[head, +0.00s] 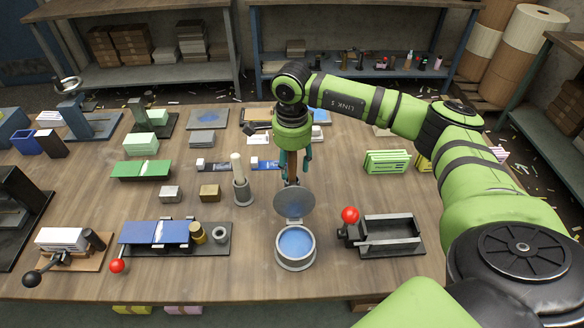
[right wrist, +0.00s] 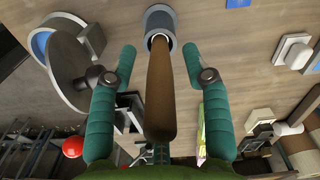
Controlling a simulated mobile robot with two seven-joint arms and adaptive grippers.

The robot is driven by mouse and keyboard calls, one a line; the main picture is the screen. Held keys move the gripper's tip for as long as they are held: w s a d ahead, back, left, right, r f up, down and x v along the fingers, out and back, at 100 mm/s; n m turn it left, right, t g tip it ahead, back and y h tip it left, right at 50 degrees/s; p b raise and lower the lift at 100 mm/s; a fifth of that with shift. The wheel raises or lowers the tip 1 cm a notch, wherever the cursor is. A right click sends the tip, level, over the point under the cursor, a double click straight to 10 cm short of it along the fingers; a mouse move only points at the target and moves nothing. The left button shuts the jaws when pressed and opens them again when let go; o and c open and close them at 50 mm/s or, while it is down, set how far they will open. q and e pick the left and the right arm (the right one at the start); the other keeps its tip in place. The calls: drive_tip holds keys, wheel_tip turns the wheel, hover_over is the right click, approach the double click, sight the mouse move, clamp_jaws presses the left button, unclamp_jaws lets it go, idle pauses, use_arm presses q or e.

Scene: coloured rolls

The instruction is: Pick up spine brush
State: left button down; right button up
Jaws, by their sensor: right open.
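The spine brush, with a brown handle (head: 292,166), stands upright behind the raised grey lid of a pot. In the right wrist view the brown handle (right wrist: 160,95) rises toward the camera from a grey cup (right wrist: 165,20), with a pale metal band where it enters. My right gripper (head: 295,163) points down over the brush. Its teal fingers are open on either side of the handle, and gaps show between fingers and handle in the right wrist view (right wrist: 160,60). The brush's lower end is hidden. My left gripper is not in view.
The pot of blue liquid (head: 296,243) has its round lid (head: 294,202) raised close to the gripper. A grey cup with a cream rod (head: 241,188) stands to its left. A black fixture with a red knob (head: 388,235) stands at right. Bare table lies right of the gripper.

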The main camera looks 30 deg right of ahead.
drive_tip(key=shift+f, duration=0.35)
clamp_jaws()
drive_tip(key=shift+r, duration=0.15)
